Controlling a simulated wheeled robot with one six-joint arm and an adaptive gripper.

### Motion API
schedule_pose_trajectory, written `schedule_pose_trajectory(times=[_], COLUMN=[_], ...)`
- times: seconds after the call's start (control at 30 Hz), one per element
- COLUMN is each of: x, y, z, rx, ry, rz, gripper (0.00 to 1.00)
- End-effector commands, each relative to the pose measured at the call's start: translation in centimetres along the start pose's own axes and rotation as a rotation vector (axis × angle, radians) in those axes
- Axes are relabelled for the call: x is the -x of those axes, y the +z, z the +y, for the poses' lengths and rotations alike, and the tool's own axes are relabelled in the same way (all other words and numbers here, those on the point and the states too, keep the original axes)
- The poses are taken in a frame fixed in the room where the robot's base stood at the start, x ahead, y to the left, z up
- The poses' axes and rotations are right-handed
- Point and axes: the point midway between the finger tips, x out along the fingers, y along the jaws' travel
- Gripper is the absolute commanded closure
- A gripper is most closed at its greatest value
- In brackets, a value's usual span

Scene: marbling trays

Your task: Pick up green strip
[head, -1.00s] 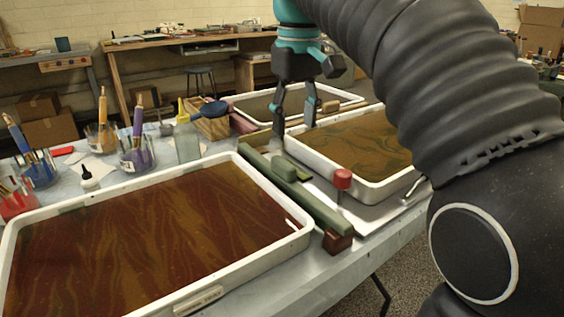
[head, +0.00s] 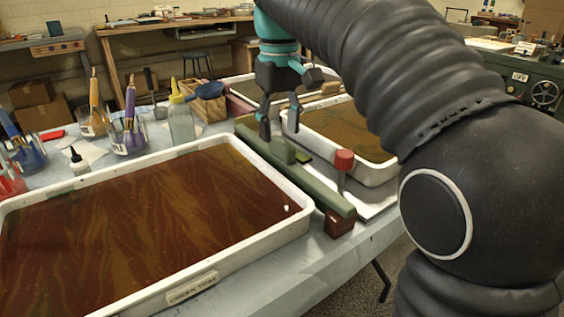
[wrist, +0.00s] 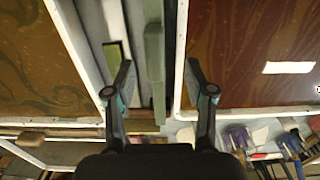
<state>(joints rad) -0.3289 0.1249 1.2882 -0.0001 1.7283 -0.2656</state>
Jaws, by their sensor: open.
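A long dull green strip (head: 325,190) lies between the two nearer trays. A raised green part at mid-length (head: 283,150) stands out in the head view; I cannot tell if it is separate. In the wrist view the green strip (wrist: 154,45) runs upright between my fingers. My gripper (head: 278,131) is open over the strip's middle, its fingertips just above or beside it. In the wrist view my gripper (wrist: 159,65) has one finger on each side of the strip, with gaps.
A white tray of dark red-brown marbling (head: 302,212) is close on the left, and another white tray (head: 374,176) on the right. A red-knobbed tool (head: 344,161) stands near the strip's front end. A yellow-capped bottle (head: 181,122) and brush jars are behind left.

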Motion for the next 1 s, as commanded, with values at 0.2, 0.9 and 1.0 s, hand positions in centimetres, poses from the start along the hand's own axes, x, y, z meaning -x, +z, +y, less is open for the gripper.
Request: schedule_pose_trajectory(times=[0.2, 0.9, 1.0], x=[-3.0, -4.9, -4.9], y=[0.0, -0.1, -0.1], z=[0.6, 0.6, 0.6], rx=[-0.002, 0.000, 0.000], ry=[-0.001, 0.000, 0.000], rz=[-0.003, 0.000, 0.000], gripper=[0.46, 1.00, 1.00])
